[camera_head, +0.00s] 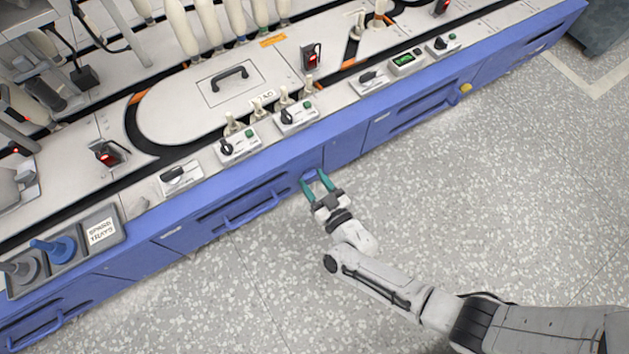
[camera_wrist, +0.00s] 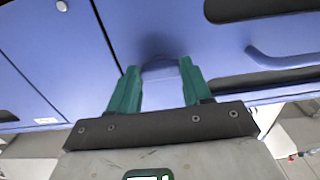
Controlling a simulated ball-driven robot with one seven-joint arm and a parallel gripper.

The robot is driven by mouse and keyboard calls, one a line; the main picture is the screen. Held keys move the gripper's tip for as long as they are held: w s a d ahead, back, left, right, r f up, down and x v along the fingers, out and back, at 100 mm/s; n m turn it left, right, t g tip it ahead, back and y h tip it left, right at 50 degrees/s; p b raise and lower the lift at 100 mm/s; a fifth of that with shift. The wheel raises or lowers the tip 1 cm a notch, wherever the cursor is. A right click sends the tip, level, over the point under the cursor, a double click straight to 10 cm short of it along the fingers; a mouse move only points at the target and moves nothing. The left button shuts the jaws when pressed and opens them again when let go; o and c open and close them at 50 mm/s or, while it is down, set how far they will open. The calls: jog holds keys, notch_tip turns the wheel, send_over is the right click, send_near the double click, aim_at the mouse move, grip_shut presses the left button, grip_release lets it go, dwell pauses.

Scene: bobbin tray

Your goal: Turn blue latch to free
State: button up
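My gripper (camera_head: 317,181) has two green fingers spread apart, with its tips up against the blue cabinet front below the worktop. A small blue piece (camera_head: 310,174), which looks like the latch, shows at the fingertips. In the wrist view this blue latch (camera_wrist: 160,67) lies between the tips of my gripper (camera_wrist: 159,72), with a dark shadow on the panel above it. The fingers stand on either side of it. Whether they touch its sides cannot be told. Its lower part is not clearly seen.
The long blue cabinet (camera_head: 345,150) has drawer handles (camera_head: 255,208) left of my gripper and a yellow knob (camera_head: 466,87) further right. Switch boxes (camera_head: 297,115) line the worktop edge above. The speckled floor is clear.

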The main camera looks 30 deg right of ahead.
jog(key=c, duration=0.5)
jog(key=shift+n, duration=0.4)
jog(key=shift+d+r+n+p, duration=0.1)
jog(key=shift+n+p, duration=0.45)
jog(key=shift+n, duration=0.45)
jog(key=n+p, duration=0.1)
jog(key=n, duration=0.3)
jog(key=shift+n, duration=0.3)
jog(key=n, duration=0.5)
jog(key=shift+p, duration=0.3)
jog(key=n, duration=0.5)
jog(key=shift+n, duration=0.4)
